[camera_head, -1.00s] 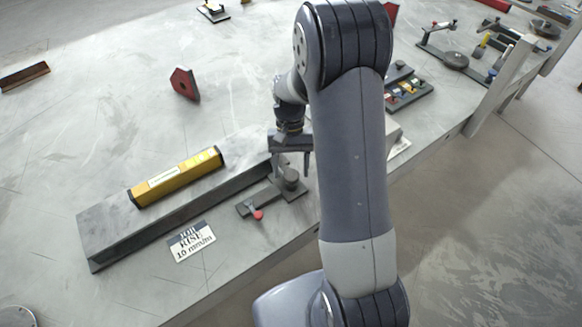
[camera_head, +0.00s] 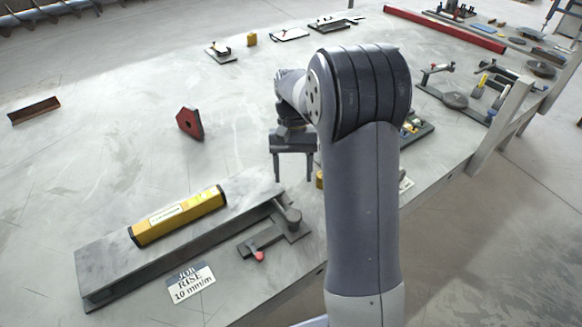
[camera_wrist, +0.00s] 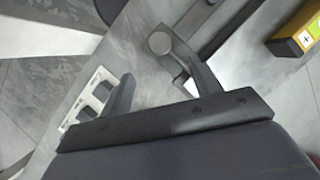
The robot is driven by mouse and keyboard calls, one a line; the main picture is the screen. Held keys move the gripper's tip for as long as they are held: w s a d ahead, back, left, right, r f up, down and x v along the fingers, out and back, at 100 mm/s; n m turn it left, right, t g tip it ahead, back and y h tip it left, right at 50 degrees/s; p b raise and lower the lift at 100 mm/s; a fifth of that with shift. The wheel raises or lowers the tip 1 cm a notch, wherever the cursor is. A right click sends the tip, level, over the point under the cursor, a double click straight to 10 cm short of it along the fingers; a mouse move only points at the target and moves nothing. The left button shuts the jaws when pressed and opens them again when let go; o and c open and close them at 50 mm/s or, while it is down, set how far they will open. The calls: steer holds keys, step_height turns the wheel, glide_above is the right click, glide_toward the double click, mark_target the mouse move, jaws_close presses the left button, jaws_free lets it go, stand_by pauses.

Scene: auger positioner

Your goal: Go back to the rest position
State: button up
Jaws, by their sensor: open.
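My gripper (camera_head: 293,178) is open and empty, with its two fingers pointing down above the table. In the wrist view my gripper (camera_wrist: 155,75) shows its two fingers spread apart with nothing held between them. Just below it in the head view is a grey clamp lever with a round knob (camera_head: 291,217) and a red tip, at the right end of a long grey bar (camera_head: 100,265). The gripper looks apart from it. A yellow level (camera_head: 180,215) lies on the bar. Its end also shows at the upper right of the wrist view (camera_wrist: 298,30).
A card reading "JOB RISE 10 mm/m" (camera_head: 190,283) lies in front of the bar. A red block (camera_head: 190,123) stands left of the gripper. A long red bar (camera_head: 445,29) and several tools are at the back.

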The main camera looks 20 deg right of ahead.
mark_target(294, 214)
steer(key=x, duration=1.1)
steer(key=shift+s, duration=0.1)
steer(key=shift+d+r+m, duration=0.1)
steer(key=shift+m, duration=0.2)
